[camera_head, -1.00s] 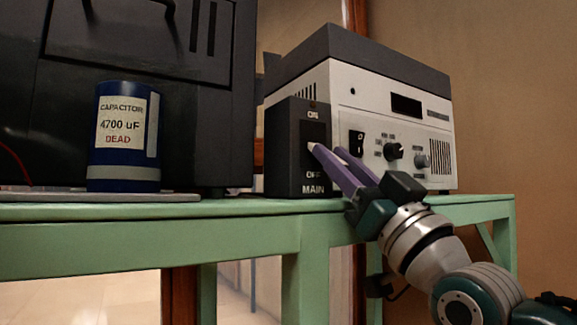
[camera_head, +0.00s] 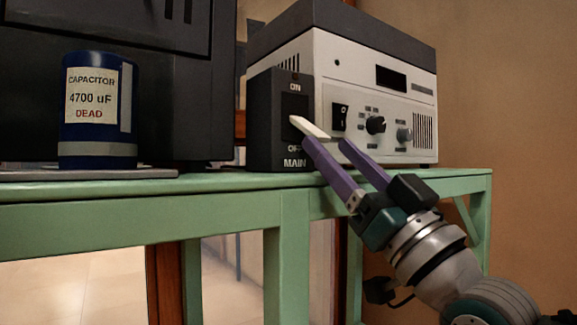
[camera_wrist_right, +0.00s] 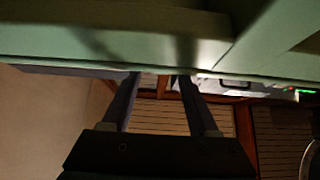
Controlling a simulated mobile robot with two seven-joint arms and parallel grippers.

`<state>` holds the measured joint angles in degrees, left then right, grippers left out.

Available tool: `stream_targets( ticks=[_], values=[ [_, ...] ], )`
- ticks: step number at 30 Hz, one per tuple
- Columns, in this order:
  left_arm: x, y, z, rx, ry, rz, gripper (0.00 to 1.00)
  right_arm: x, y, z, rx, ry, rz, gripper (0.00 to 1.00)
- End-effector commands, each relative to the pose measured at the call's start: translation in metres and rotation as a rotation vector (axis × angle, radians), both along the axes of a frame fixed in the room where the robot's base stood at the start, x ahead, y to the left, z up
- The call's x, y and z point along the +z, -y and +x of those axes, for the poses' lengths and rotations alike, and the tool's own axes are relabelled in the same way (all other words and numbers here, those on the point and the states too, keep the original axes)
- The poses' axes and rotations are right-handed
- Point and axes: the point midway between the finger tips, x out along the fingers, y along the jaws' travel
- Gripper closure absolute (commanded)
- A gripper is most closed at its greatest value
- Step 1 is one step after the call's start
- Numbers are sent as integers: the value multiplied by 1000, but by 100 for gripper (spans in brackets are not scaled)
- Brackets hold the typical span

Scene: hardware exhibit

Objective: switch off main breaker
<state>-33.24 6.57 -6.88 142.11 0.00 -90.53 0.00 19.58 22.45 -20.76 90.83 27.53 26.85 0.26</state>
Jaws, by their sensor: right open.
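The main breaker (camera_head: 263,120) is a dark box marked ON at the top, OFF and MAIN below, standing on the green bench. Its white lever (camera_head: 311,128) sticks out from the slot and slants down to the right. My right gripper (camera_head: 327,143) is open, with two purple fingers apart. The left finger's tip is at or just under the lever in the picture; I cannot tell whether they touch. In the right wrist view my right gripper (camera_wrist_right: 158,80) shows its fingers apart, with no breaker clear between them. My left gripper is not in view.
A grey instrument (camera_head: 375,95) with knobs and a rocker switch stands right beside the breaker. A blue capacitor (camera_head: 97,150) marked DEAD stands at the left before a large black cabinet (camera_head: 200,110).

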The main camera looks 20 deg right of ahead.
Motion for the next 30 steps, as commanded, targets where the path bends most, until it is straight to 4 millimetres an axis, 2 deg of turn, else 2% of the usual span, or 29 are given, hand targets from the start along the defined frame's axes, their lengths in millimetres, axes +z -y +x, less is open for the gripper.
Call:
stream_targets(
  ticks=[3, 9, 22, 26, 30],
  values=[
    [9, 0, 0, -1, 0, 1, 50, -14, 7, -18, -2, -4, -3, 40],
    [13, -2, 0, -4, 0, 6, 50, -30, 14, -38, 0, 0, -2, 40],
    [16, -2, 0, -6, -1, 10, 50, -32, 14, -42, 0, -3, -3, 40],
    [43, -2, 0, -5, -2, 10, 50, -16, 7, -40, 6, -65, -19, 40],
    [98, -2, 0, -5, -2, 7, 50, 11, -9, -39, 13, -218, -69, 40]
  ],
)
